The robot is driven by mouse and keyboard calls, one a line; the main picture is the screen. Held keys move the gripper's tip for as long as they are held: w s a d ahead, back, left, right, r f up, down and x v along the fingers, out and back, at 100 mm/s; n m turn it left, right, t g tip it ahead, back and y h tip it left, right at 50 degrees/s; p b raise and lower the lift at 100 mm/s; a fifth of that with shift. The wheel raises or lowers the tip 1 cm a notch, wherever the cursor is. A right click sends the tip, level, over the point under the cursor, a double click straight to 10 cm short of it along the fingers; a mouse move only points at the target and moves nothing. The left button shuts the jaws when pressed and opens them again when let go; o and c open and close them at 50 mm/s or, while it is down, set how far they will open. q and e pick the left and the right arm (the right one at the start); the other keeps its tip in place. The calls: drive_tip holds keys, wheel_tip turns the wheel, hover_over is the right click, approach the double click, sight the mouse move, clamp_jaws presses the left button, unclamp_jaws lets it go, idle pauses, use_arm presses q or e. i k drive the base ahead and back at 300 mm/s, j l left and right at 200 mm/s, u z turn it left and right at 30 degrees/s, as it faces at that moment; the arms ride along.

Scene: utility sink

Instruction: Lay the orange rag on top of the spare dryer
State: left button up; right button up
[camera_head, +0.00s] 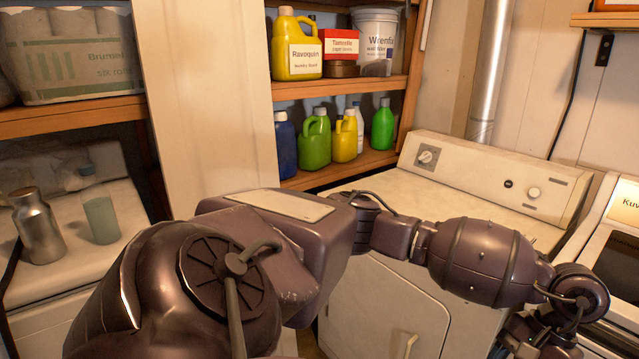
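No orange rag shows in this view. A cream appliance with a front door and a knobbed back panel, which looks like a dryer (470,180), stands right of center. I cannot tell whether it is the spare one. The visible part of its top is bare, and my arm hides the rest. This arm of mine comes from the lower left and crosses to the lower right corner, in front of the dryer. Its end runs out of the frame there, and neither gripper can be made out.
Another white appliance (615,215) stands close at the right. Wooden shelves (345,85) behind hold jugs, bottles and a bucket (375,42).

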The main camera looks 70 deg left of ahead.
sight(79, 226)
drive_tip(key=l+u, duration=0.1)
drive_tip(key=u, duration=2.15)
